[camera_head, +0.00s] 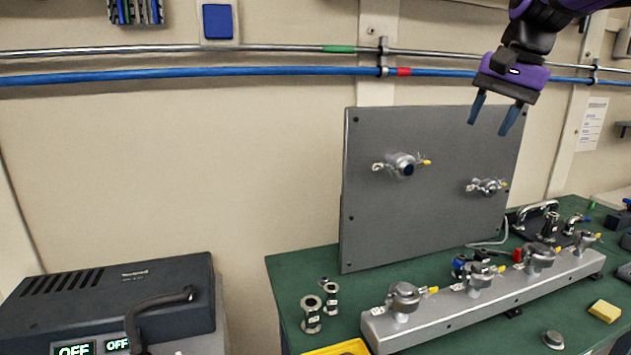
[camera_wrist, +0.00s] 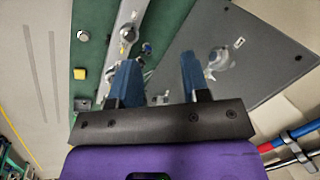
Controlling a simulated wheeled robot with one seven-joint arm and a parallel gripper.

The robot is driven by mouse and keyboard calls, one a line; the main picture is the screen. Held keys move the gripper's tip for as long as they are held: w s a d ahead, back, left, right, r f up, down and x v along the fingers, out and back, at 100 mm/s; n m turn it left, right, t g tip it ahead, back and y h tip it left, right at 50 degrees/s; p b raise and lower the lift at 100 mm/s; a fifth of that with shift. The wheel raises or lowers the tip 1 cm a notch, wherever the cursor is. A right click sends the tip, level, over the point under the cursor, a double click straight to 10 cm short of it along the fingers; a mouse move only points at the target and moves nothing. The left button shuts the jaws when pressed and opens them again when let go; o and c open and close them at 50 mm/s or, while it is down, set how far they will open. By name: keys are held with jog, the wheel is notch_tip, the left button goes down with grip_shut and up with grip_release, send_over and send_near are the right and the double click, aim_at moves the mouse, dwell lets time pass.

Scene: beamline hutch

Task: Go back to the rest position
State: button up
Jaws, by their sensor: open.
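My gripper (camera_head: 494,115) is at the upper right in the head view, purple with two blue fingers pointing down. It is open and nothing is between the fingers. It hangs in the air above the green table, in front of or over the upper right of the grey upright panel (camera_head: 370,235). In the wrist view the two blue fingers (camera_wrist: 160,80) stand apart, with the panel (camera_wrist: 260,40) to the right and the table beyond them.
A grey manifold bar (camera_head: 440,328) with several clamped flanges lies on the green table (camera_head: 300,268). A yellow block (camera_head: 604,311) and small metal fittings (camera_head: 311,313) stand nearby. Blue and steel pipes (camera_head: 200,75) run along the wall. A dark instrument box (camera_head: 120,295) is at lower left.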

jog(key=s+f+n+t+h, duration=0.1)
jog(key=s+f+n, duration=0.2)
jog(key=s, duration=0.8)
jog(key=s+d+f+n+t+h, duration=0.1)
jog(key=s+f+n+t, duration=0.1)
jog(key=s+f, duration=0.6)
jog(key=s+n, duration=0.1)
jog(key=s, duration=0.2)
jog(key=shift+s+d+f+n, duration=0.15)
jog(key=shift+d+f+n, duration=0.05)
jog(key=shift+d+n, duration=0.1)
dwell(1.1)
